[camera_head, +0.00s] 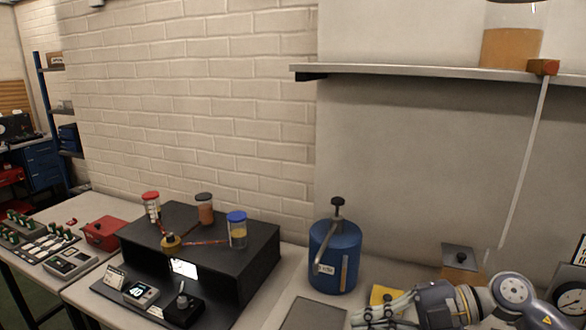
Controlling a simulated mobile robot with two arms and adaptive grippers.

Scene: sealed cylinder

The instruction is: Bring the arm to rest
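My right arm comes in at the lower right, and its gripper (372,312) points left, low over the table at the bottom edge. The fingers are small and partly cut off, so I cannot tell whether they are open or shut. A blue cylinder (334,262) with a black knob on top and a label stands upright on the table, left of and behind the gripper. I see a gap between them in the picture. My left gripper is not in view.
A black stand (262,262) holds several capped vessels left of the cylinder. A yellow item (383,294) lies behind the gripper; a brown box (460,262) and a dial gauge (570,298) are to the right. A wall shelf (430,70) hangs above. A dark flat plate (313,314) lies in front.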

